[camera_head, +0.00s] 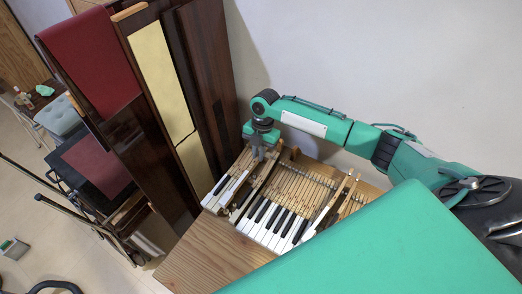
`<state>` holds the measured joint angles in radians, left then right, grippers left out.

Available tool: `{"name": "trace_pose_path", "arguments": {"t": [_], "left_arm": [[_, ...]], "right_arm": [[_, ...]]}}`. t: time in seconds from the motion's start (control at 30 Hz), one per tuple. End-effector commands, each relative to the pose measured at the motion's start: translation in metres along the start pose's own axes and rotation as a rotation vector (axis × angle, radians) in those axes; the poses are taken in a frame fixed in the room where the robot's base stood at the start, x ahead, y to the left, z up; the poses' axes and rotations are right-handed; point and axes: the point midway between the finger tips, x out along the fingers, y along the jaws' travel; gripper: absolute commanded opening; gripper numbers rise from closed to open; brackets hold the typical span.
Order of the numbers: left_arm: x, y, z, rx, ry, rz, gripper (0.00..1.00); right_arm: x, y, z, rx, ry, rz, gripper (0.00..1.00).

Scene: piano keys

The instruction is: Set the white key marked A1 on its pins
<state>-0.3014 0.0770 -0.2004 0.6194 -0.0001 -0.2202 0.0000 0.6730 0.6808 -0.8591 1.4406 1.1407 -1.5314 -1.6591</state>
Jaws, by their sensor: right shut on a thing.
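My right gripper (259,154) points down over the back left part of the keyboard, at the end of my green arm from the right. It is shut on a key, of which little shows under the fingers. The mark A1 is too small to read, and the pins under the gripper are hidden or too small to tell. A few white keys (225,186) sit at the left end of the keyboard. A block of white and black keys (273,229) lies to the right of a gap. My left gripper is not in view.
Bare wooden key levers (305,184) stretch behind the keys. A light wooden board (205,257) lies in front of the keyboard. Tall dark wooden panels (208,75) stand at its left, close to the gripper. A pale wall (330,50) is behind.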

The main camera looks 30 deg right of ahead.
Motion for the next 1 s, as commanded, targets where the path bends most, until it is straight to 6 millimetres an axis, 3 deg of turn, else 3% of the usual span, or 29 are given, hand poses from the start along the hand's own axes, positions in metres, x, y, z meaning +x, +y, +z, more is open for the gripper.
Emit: {"name": "trace_pose_path", "arguments": {"t": [0.77,1.0], "left_arm": [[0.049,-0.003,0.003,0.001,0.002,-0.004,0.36],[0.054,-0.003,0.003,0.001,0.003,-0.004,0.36]], "right_arm": [[0.057,-0.001,0.013,-0.002,-0.001,-0.001,0.0],[0.068,-0.001,0.016,-0.002,0.0,0.0,0.0]]}}
